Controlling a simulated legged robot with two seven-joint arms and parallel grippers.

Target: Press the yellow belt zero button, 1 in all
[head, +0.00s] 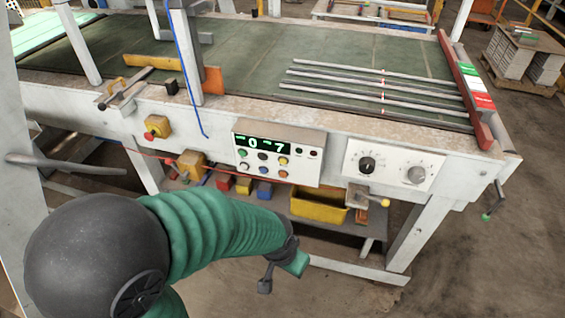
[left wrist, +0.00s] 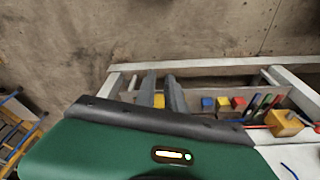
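The control panel (head: 308,172) is a white box on the front of the bench, with a dark display reading about "-0 -7" in green. Below the display are two rows of small round buttons. A yellow button (head: 283,161) is at the right of the upper row, above an orange one (head: 283,174). Labels are too small to read. My left gripper (head: 276,275) is below and in front of the panel, apart from it. In the left wrist view its two grey fingers (left wrist: 162,92) stand apart with nothing held between them. My right gripper is not in view.
A yellow box with a red knob (head: 157,128) is left of the panel, and a two-dial plate (head: 391,169) is right. Colored bins, including a yellow one (head: 318,205), sit on the lower shelf. Metal rods (head: 375,85) lie on the green belt (head: 250,47). Floor in front is clear.

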